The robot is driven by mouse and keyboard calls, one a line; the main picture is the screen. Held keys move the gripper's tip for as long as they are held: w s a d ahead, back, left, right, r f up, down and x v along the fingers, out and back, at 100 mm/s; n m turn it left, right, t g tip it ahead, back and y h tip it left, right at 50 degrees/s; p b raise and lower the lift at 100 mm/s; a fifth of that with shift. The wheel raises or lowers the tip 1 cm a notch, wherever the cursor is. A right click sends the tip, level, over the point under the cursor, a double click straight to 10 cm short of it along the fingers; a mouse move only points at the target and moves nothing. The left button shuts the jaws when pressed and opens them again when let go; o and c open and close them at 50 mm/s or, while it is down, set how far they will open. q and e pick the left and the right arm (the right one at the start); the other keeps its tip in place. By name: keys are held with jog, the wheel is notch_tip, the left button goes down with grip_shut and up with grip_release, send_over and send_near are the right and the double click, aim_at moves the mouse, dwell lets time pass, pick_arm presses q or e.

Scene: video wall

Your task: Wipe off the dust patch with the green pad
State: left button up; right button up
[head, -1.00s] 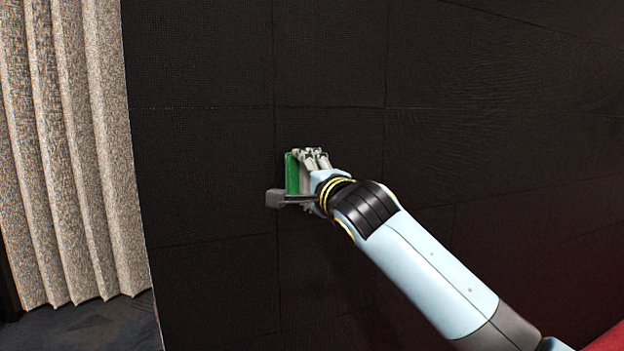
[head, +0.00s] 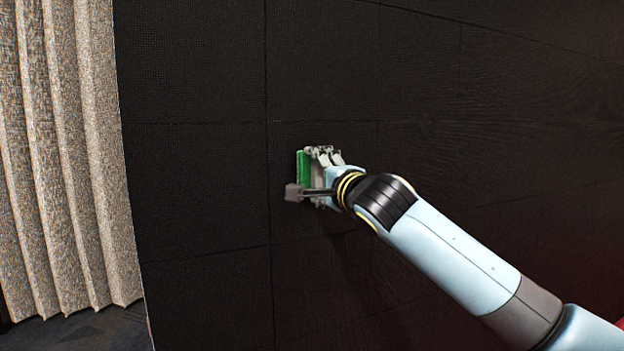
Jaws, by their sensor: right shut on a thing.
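My right gripper (head: 322,172) is shut on the green pad (head: 303,172) near the middle of the head view. The pad stands upright with its green face toward the black video wall (head: 200,190). It looks to be against the wall or very close to it; I cannot tell if it touches. I cannot make out a dust patch on the wall. My left gripper is not in view.
The wall is made of flat black panels with thin seams and fills most of the view. A beige pleated curtain (head: 70,160) hangs at the left, past the wall's edge. Dark floor (head: 80,330) shows at the lower left. The wall around the pad is clear.

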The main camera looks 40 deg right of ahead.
jog(key=s+d+b, duration=0.1)
jog(key=s+d, duration=0.1)
jog(key=d, duration=0.5)
jog(key=shift+d, duration=0.35)
jog(key=shift+w+a+p, duration=0.2)
jog(key=shift+w+a, duration=0.15)
jog(key=shift+a, duration=1)
jog(key=shift+w+a+p, duration=0.15)
jog(key=shift+w+a, duration=0.2)
jog(key=shift+a, duration=1.05)
jog(key=shift+w+a+p, duration=0.2)
jog(key=shift+w+a, duration=0.15)
jog(key=shift+a, duration=1)
jog(key=shift+w+a, duration=0.25)
jog(key=shift+a, duration=0.6)
jog(key=shift+w+a, duration=0.2)
jog(key=shift+a, duration=0.65)
